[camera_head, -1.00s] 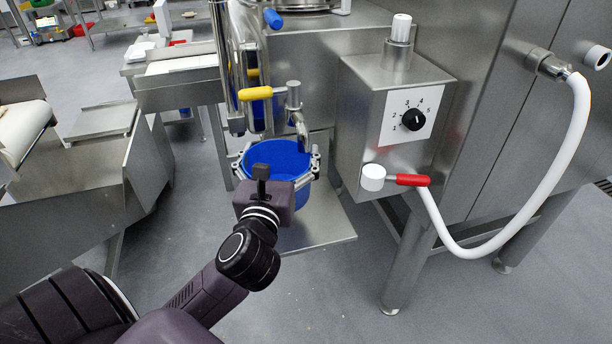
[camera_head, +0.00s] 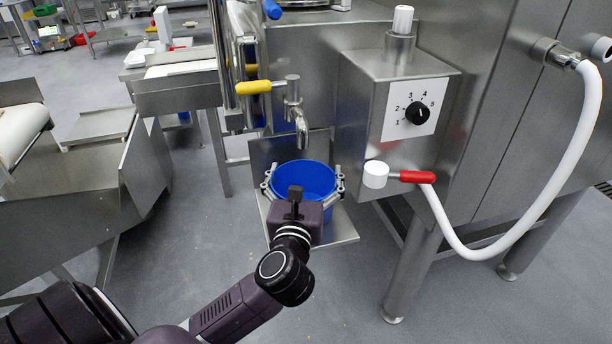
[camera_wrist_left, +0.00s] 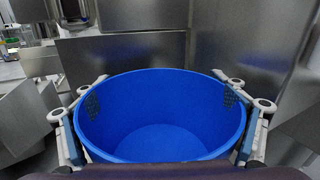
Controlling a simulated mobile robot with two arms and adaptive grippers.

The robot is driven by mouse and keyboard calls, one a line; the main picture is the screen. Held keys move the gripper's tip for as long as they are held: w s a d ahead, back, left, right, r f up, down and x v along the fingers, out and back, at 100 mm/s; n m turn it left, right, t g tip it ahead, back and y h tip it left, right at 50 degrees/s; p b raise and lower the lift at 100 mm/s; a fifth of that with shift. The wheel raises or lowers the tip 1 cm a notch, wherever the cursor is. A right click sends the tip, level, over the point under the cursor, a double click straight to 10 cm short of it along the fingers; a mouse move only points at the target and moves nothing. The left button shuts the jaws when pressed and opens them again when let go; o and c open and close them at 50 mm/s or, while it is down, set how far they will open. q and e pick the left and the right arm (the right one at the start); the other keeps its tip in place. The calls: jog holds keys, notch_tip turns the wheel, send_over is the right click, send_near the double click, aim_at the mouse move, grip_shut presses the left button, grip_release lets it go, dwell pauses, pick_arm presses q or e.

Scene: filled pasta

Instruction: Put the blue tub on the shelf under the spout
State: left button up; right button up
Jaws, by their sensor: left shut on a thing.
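The blue tub (camera_head: 318,177) is held upright by my left gripper (camera_head: 303,184), whose fingers close on its two opposite sides. In the left wrist view the empty tub (camera_wrist_left: 160,143) fills the middle, with a finger pressed on each side of its rim. The spout (camera_head: 301,132), with a yellow-handled tap (camera_head: 254,87), is just behind and above the tub. The metal shelf (camera_head: 343,229) shows below and around the tub; I cannot tell whether the tub touches it. My right gripper is not in view.
A steel control box (camera_head: 385,125) with a black dial and a red-handled valve (camera_head: 411,177) stands close on the right. A white hose (camera_head: 572,175) loops beyond it. A steel chute (camera_head: 85,190) stands on the left, with open floor between.

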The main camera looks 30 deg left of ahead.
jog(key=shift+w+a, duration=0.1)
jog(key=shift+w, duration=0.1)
pick_arm(q)
jog(key=shift+f, duration=0.1)
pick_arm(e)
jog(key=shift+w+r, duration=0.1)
pick_arm(q)
jog(key=o, duration=1)
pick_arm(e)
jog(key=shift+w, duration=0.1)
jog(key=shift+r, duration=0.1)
